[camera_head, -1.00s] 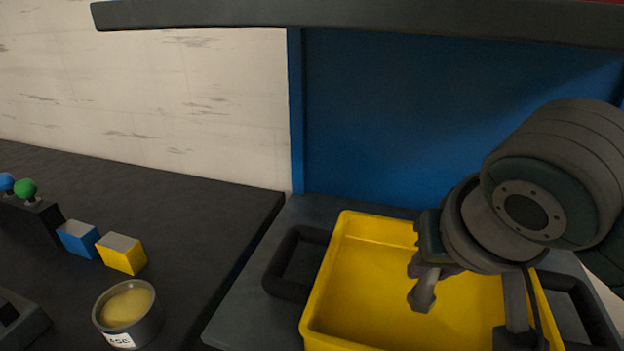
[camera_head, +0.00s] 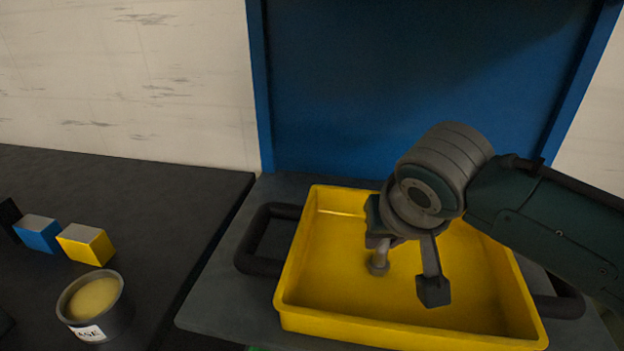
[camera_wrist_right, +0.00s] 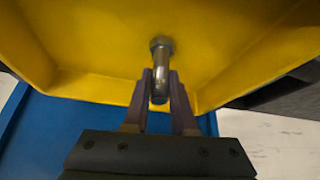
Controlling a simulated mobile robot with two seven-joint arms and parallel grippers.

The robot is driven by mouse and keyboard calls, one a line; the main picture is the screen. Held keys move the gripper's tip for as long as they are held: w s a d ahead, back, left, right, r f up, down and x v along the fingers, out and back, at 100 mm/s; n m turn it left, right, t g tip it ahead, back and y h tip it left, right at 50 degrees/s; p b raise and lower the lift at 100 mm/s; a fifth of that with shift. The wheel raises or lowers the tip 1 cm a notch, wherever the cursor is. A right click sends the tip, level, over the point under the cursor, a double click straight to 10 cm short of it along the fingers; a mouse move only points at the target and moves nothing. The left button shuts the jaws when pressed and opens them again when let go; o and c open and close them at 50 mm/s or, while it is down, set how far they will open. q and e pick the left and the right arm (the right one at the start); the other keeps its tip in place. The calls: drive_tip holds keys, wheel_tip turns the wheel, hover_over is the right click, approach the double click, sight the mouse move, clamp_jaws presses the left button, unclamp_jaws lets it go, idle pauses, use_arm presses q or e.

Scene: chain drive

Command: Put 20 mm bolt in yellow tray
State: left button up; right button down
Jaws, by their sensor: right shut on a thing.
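The yellow tray (camera_head: 400,325) stands on a dark grey surface in the head view, and its inside fills much of the right wrist view (camera_wrist_right: 90,45). My right gripper (camera_head: 380,245) is over the inside of the tray, pointing down. It is shut on a silver bolt (camera_wrist_right: 160,68), held between its two fingertips (camera_wrist_right: 160,92). In the head view the bolt (camera_head: 379,262) hangs head down below the fingers, within the tray's outline. I cannot tell whether its head touches the tray floor. My left gripper is not in view.
The tray's dark support has a handle (camera_head: 250,240) at left and one at right. A blue panel (camera_head: 400,90) stands behind. On the dark bench at left are a blue block (camera_head: 36,238), a yellow block (camera_head: 80,248) and a round tin (camera_head: 110,315) with yellow contents.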

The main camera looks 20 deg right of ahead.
drive_tip(key=shift+f, duration=0.15)
drive_tip(key=c, duration=0.7)
unclamp_jaws()
drive_tip(key=shift+c, duration=0.2)
